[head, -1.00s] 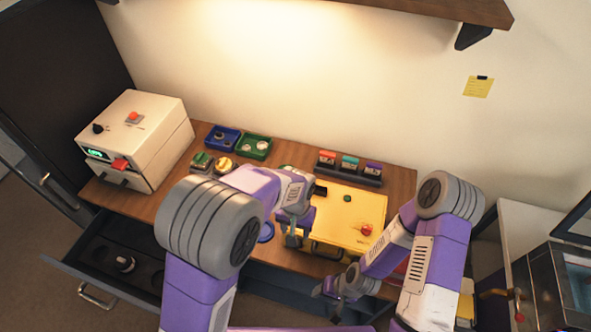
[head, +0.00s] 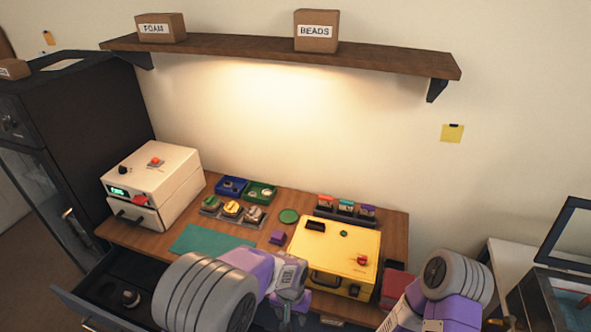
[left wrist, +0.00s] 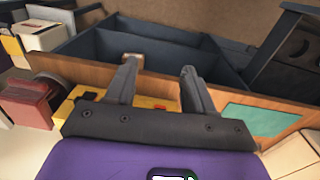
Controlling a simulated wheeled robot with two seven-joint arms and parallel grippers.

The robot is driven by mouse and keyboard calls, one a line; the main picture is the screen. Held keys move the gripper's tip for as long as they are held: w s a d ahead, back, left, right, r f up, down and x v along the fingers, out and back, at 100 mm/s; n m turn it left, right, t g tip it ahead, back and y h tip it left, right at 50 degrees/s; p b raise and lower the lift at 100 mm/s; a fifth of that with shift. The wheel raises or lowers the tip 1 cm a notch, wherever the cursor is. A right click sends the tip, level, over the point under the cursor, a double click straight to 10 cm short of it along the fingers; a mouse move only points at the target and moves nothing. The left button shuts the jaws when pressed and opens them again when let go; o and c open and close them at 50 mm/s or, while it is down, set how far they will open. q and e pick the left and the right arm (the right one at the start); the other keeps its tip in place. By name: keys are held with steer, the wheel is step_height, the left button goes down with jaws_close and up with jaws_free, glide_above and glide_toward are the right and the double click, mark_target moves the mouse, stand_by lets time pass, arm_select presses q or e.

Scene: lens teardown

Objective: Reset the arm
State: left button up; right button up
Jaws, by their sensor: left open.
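My left arm comes in from the lower left of the head view. Its gripper (head: 290,312) is at the bottom edge, in front of the desk and the yellow case, partly cut off. In the left wrist view its two dark fingers (left wrist: 160,78) stand apart with nothing between them. Behind them are the wooden desk edge, the yellow case (left wrist: 150,102) and the teal mat (left wrist: 255,118). My right forearm shows at the lower right of the head view. Its gripper is out of the picture.
The yellow case (head: 325,262) sits shut on the desk, right of the bare teal mat (head: 205,240). A white machine (head: 165,185) stands at the left. A drawer (head: 100,290) is open at lower left with a dark round part inside. A shelf (head: 250,52) holds boxes.

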arm_select(q)
steer(key=w+a+f+n+b, duration=0.1)
steer(key=a+f+b, duration=0.15)
steer(key=f, duration=0.65)
steer(key=s+a+f+n+h+b, duration=0.2)
steer(key=s+a+f, duration=0.1)
steer(key=s+f, duration=0.3)
steer(key=s+a+f+n+h+b, duration=0.2)
steer(key=s+f, duration=0.4)
steer(key=f, duration=0.5)
steer(key=shift+a+n+t+b, duration=0.35)
steer(key=shift+a+b, duration=0.25)
steer(key=shift+b, duration=0.2)
arm_select(e)
step_height(320, 180, down, 9)
steer(key=w, duration=0.1)
steer(key=shift+w, duration=0.3)
